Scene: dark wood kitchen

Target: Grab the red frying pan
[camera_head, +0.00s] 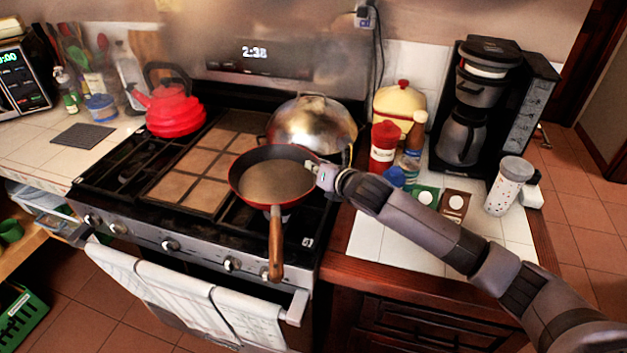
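The red frying pan (272,183) sits on the front right of the stove top. It has a red outer side, a dark inside and a wooden handle (276,245) that points toward the front and reaches past the stove edge. My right arm comes in from the right, and my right gripper (318,168) is at the pan's right rim. The fingers are small and partly hidden, so I cannot tell whether they are open or shut, or touch the rim. My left gripper is not in view.
A steel domed pot (312,124) stands just behind the pan. A red kettle (172,105) is at the back left of the stove. A red jar (383,147), bottles and a coffee maker (470,115) stand on the right counter. Towels (185,300) hang on the oven front.

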